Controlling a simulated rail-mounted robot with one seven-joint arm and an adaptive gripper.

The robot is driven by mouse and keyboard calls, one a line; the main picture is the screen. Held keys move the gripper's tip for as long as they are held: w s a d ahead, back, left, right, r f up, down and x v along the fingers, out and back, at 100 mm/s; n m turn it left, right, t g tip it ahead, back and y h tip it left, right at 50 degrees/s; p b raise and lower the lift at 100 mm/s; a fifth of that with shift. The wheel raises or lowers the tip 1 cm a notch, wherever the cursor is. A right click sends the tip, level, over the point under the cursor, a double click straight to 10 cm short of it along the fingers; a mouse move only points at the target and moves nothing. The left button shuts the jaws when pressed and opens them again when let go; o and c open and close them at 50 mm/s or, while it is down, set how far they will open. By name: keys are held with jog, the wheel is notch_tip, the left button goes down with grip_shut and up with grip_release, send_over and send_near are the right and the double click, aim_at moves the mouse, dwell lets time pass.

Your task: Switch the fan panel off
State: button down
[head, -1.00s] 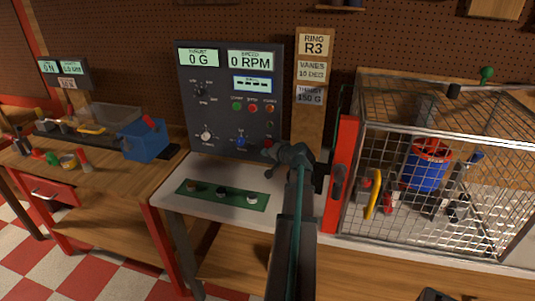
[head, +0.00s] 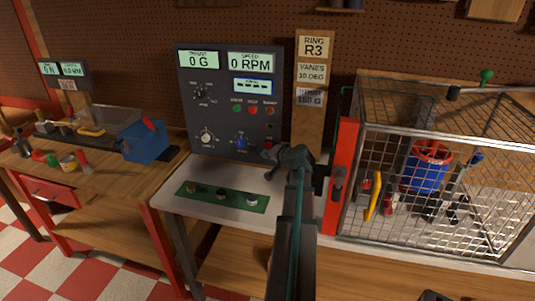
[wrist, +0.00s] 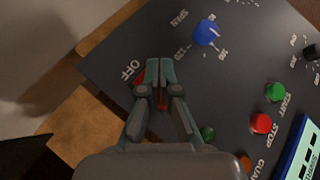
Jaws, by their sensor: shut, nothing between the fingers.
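The dark fan panel (head: 215,120) stands upright at the back of the bench, and its displays read 0 G and 0 RPM. A red switch (wrist: 162,100) by the OFF label shows in the wrist view, partly hidden by my fingers. In the head view, red (head: 269,143) shows at the panel's lower right, just above my gripper (head: 268,156). My gripper (wrist: 153,72) is shut and empty, with its fingertips over the red switch. I cannot tell whether they touch it or which way it is set.
A blue knob (wrist: 206,32) and the green (wrist: 275,91) and red (wrist: 261,124) buttons are near my fingers. A wire cage (head: 400,155) with a red post (head: 343,165) stands right of my arm. A green strip (head: 235,203) lies in front of the panel.

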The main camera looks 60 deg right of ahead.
jog(key=shift+d, duration=0.1)
dwell(0.3)
jog(key=shift+w+d+f+b, duration=0.15)
jog(key=shift+d+b, duration=0.1)
jog(key=shift+b, duration=0.2)
jog(key=shift+w+d+f, duration=0.15)
jog(key=shift+d+f, duration=0.05)
jog(key=shift+d, duration=0.2)
dwell(0.7)
jog(key=shift+a, duration=0.1)
jog(key=shift+s+a+r, duration=0.3)
jog(key=shift+a+r, duration=0.05)
jog(key=shift+a, duration=0.35)
jog(key=a, duration=0.1)
jog(key=s+a+r, duration=0.1)
jog(key=a+r, duration=0.1)
jog(key=a, duration=0.1)
jog(key=shift+s+a, duration=0.1)
jog(key=shift+s, duration=0.2)
dwell(0.4)
